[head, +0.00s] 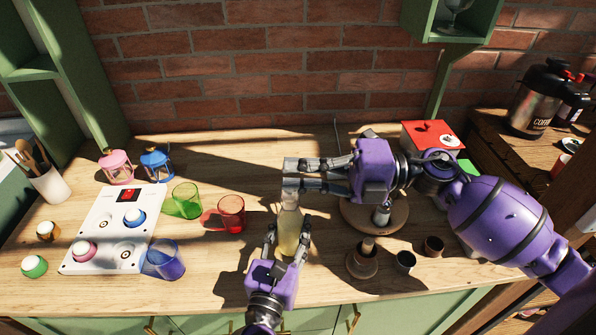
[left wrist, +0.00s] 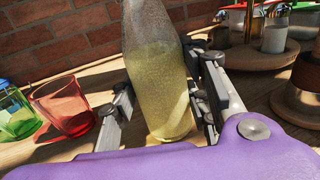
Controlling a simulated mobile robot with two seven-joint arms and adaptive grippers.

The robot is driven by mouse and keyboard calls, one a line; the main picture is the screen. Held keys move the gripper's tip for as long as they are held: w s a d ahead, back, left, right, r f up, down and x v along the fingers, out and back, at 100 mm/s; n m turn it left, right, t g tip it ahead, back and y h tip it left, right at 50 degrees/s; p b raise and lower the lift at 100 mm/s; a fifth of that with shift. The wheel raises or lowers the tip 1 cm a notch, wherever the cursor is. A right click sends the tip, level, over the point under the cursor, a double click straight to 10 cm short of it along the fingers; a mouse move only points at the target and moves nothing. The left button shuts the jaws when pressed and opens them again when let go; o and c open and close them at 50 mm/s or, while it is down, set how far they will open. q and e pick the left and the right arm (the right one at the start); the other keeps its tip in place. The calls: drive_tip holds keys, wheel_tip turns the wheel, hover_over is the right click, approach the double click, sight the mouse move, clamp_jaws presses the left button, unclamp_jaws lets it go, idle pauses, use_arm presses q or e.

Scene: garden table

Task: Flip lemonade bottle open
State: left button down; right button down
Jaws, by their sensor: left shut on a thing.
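The lemonade bottle (head: 290,226) is clear glass with pale yellow liquid and stands upright near the middle of the table. In the left wrist view the bottle (left wrist: 158,88) sits between my left fingers. My left gripper (head: 287,240) is shut on the bottle's body from the front. My right gripper (head: 290,174) reaches in from the right at the bottle's top. Its fingers point left and cover the cap and neck top. Its two fingers show some space between them, but whether they touch the cap is hidden.
A red glass (head: 231,214), a green glass (head: 187,200) and a blue glass (head: 166,259) stand to the left, beside a white board (head: 107,235) with cups. A round wooden stand (head: 372,216) and small wooden-based items stand to the right. Two lanterns (head: 157,164) are at the back left.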

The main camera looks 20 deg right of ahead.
use_arm(q)
drive_tip(key=shift+f, duration=0.1)
use_arm(e)
drive_tip(key=shift+d, duration=0.1)
drive_tip(key=s+d+r, duration=0.2)
drive_tip(key=d, duration=0.4)
drive_tip(key=shift+s+d, duration=0.2)
drive_tip(key=shift+s, duration=0.1)
idle(0.5)
use_arm(q)
drive_tip(key=c, duration=0.9)
unclamp_jaws()
drive_tip(key=v, duration=1.2)
drive_tip(key=shift+s, duration=0.1)
